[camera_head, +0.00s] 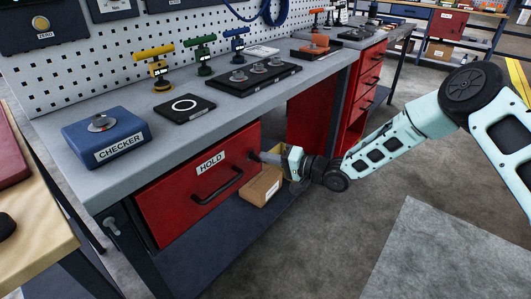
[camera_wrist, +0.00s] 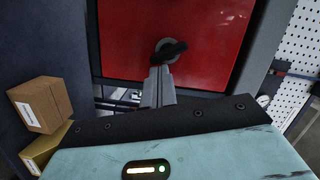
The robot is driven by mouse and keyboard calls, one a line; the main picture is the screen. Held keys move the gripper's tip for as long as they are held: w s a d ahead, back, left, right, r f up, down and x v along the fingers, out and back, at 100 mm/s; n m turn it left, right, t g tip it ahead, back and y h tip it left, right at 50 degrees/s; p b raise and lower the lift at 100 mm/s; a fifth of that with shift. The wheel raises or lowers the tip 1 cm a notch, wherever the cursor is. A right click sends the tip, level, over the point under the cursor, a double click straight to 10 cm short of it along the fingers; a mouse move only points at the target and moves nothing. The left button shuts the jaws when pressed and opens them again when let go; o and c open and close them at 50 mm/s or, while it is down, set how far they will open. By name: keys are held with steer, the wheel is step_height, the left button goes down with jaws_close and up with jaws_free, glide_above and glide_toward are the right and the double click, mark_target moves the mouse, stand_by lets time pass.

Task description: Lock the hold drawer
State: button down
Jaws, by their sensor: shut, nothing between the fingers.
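The red hold drawer (camera_head: 200,182) sits under the bench top, with a white HOLD label and a black bar handle (camera_head: 218,186). It looks closed. My gripper (camera_head: 262,156) is at the drawer's right end. In the wrist view its fingers (camera_wrist: 160,74) are shut and empty, with their tips right at the lock's lower left side. I cannot tell whether they touch it. The arm hides the lock in the head view.
The bench top (camera_head: 190,125) carries a blue CHECKER box (camera_head: 106,138), coloured stands and dark trays. The floor at the right is open.

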steer(key=shift+s+a+f+m+y+b, duration=0.1)
steer(key=shift+f+m+y+b, duration=0.1)
steer(key=shift+m+b, duration=0.35)
steer(key=shift+s+f+m+y+b, duration=0.1)
steer(key=shift+f+m+y+b, duration=0.15)
steer(key=shift+m, duration=0.5)
stand_by(1.4)
steer(key=shift+w+r, duration=0.15)
stand_by(0.3)
